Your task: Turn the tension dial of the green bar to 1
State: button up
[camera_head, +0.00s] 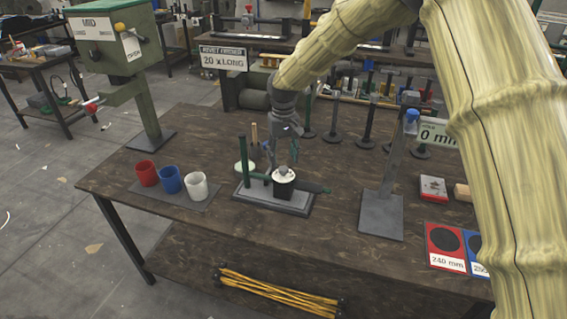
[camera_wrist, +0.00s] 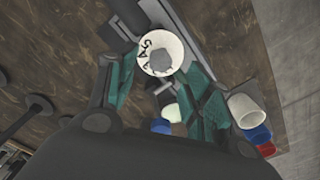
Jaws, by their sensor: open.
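The green bar (camera_head: 314,187) lies across a grey base plate (camera_head: 258,203) near the middle of the table, with a green upright post at its left. Its tension dial (camera_head: 284,171) is a white disc with a grey knob, on top of a dark block. In the wrist view the dial (camera_wrist: 147,58) shows dark numbers on its left side; I cannot tell which number is set. My gripper (camera_head: 282,156) is just above the dial, pointing down. In the wrist view its teal fingers (camera_wrist: 158,72) are apart, one on each side below the dial; contact is not clear.
Red (camera_head: 146,173), blue (camera_head: 171,180) and white (camera_head: 196,186) cups stand on a mat at left. A grey stand (camera_head: 382,215) with a blue knob is at right. A green press (camera_head: 117,45) stands at back left. Several dark posts line the back. The front table edge is clear.

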aim_at(283, 168)
jog(key=shift+f+p, duration=0.3)
jog(key=shift+f, duration=1.8)
jog(key=c, duration=1.1)
